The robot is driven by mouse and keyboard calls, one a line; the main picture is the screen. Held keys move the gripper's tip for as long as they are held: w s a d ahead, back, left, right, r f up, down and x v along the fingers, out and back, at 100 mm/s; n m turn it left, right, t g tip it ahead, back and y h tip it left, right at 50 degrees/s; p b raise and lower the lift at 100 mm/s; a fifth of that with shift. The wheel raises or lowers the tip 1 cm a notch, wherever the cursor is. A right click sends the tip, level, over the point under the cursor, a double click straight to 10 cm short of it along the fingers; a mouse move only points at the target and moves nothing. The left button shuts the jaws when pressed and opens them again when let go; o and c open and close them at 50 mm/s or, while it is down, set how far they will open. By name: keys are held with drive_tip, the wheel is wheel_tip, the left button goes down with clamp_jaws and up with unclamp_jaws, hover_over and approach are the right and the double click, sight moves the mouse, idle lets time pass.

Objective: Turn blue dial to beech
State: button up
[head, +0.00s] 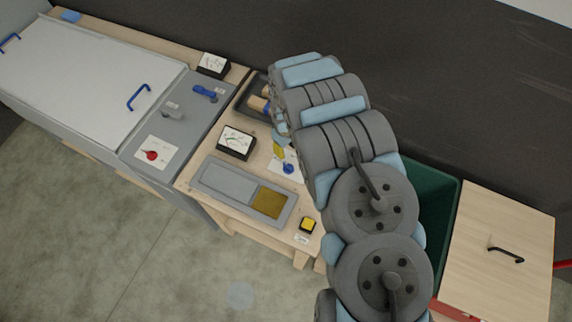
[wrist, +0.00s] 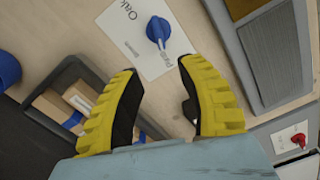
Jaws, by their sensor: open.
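The blue dial (head: 288,168) sits on a white label plate on the wooden bench, just below my gripper in the head view. In the wrist view the blue dial (wrist: 158,30) is at the top centre. A printed word "Oak" shows on its plate (wrist: 125,25); the other words are too small or turned to read surely. My gripper (wrist: 160,68) has its two yellow, black-padded fingers spread apart with nothing between them. The dial lies beyond the fingertips, apart from them. In the head view my gripper (head: 279,147) is partly hidden by my arm.
A dark tray (head: 244,104) with wooden blocks stands behind the dial. A meter (head: 237,142), a grey panel with a brownish-gold section (head: 229,182) and a yellow button (head: 308,224) are close by. A grey cabinet with a red dial (head: 151,155) is left; a green bin (head: 436,200) is right.

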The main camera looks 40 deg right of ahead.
hover_over(286, 164)
drive_tip(key=shift+w+f+p, duration=0.1)
drive_tip(key=shift+f+p, duration=0.25)
drive_tip(key=shift+f, duration=2.55)
drive_tip(key=shift+w+d+f, duration=0.1)
drive_tip(key=shift+f, duration=1.1)
drive_tip(key=shift+f+p, duration=0.3)
drive_tip(key=shift+f, duration=1.3)
clamp_jaws()
